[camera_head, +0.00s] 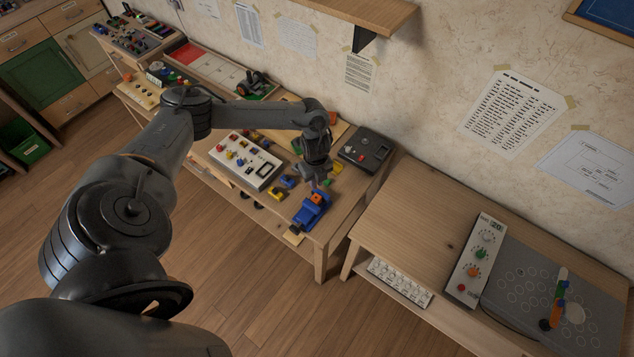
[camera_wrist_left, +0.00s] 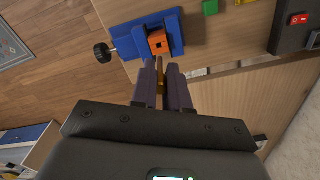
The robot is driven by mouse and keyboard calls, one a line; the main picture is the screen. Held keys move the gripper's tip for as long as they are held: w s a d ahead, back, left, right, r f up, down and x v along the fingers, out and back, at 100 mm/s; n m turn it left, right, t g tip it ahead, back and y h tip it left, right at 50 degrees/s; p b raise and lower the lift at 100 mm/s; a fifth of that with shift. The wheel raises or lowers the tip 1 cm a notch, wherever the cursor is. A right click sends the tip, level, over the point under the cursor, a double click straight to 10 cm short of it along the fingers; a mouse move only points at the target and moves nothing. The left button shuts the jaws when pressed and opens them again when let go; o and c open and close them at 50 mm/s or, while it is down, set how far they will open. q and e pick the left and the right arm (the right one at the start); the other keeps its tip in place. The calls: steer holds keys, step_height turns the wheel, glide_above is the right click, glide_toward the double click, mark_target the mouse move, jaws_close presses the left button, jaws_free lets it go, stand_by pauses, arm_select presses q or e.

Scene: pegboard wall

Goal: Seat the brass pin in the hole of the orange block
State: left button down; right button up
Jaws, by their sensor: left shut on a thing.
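The orange block (camera_wrist_left: 159,40) sits clamped in a blue vise (camera_wrist_left: 126,40), and a dark hole shows in its face. In the head view, the block (camera_head: 316,198) and vise (camera_head: 306,214) are near the front right corner of the workbench. My left gripper (camera_wrist_left: 162,72) is shut on the brass pin (camera_wrist_left: 161,88), which lies between its two fingers and points toward the block. The pin's tip looks close to the block's edge; I cannot tell whether they touch. In the head view my left gripper (camera_head: 320,181) is just above the vise and hides the pin.
A white control panel (camera_head: 246,160) and small coloured blocks lie left of the vise. A dark box with a red switch (camera_head: 366,150) stands behind it at right. A separate table (camera_head: 420,215) stands further right, beyond a gap. A wall shelf (camera_head: 370,14) juts out above.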

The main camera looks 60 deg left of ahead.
mark_target(316, 193)
arm_select(q)
step_height(316, 193, down, 4)
steer(key=b, duration=0.4)
steer(key=shift+d+f, duration=0.15)
steer(key=shift+f, duration=0.5)
stand_by(0.3)
steer(key=shift+p, duration=0.4)
stand_by(0.7)
steer(key=shift+f, duration=0.2)
stand_by(0.5)
steer(key=shift+f+b, duration=0.35)
steer(key=shift+f, duration=0.15)
stand_by(0.8)
steer(key=shift+f, duration=0.4)
stand_by(0.4)
